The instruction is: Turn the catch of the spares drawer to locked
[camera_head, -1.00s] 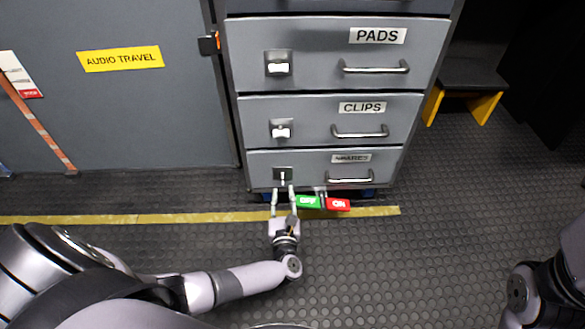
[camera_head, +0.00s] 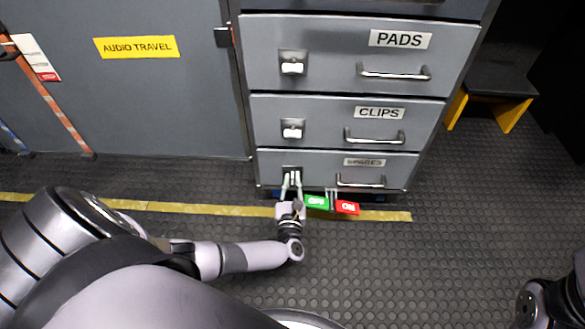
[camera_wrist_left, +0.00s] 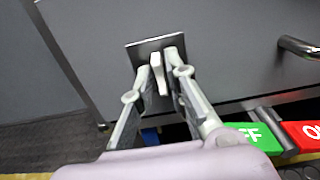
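The spares drawer (camera_head: 323,165) is the lowest drawer of the grey cabinet and looks shut. Its catch is a pale tab (camera_wrist_left: 158,72) on a dark square plate (camera_head: 292,170) at the drawer's left side. The tab stands roughly upright, leaning slightly in the left wrist view. My left gripper (camera_head: 292,178) is at the catch, one finger on each side of the tab. In the left wrist view the fingertips (camera_wrist_left: 159,62) close against the tab, partly covering it. My right gripper is out of view; only part of my right arm shows at the lower right.
Above are the CLIPS drawer (camera_head: 330,125) and PADS drawer (camera_head: 345,55), with wide pale catches. The spares handle (camera_head: 360,182) is right of the catch. Green (camera_head: 316,202) and red (camera_head: 347,208) tags sit low beside my gripper. A yellow-legged step (camera_head: 490,95) stands right.

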